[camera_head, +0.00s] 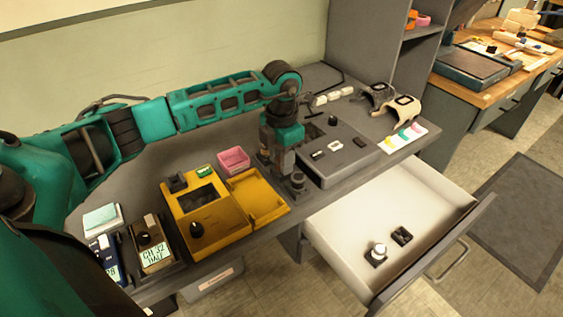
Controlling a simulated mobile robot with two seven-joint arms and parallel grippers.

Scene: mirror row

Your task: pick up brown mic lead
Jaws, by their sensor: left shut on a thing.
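My left gripper (293,176) points down at the front edge of the grey desk, just right of the yellow case. It is shut on a small dark thing (298,184), partly hidden by the fingers. I cannot tell whether this is the brown mic lead, and I make out no clear brown lead elsewhere. A brown box with a label (151,244) lies at the desk's left end. My right gripper is not in view.
The open yellow case (262,201) and pink bin (233,160) are left of the gripper. A grey panel (345,162) is close on its right. An open white drawer (355,215) juts out below, holding two small dark items.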

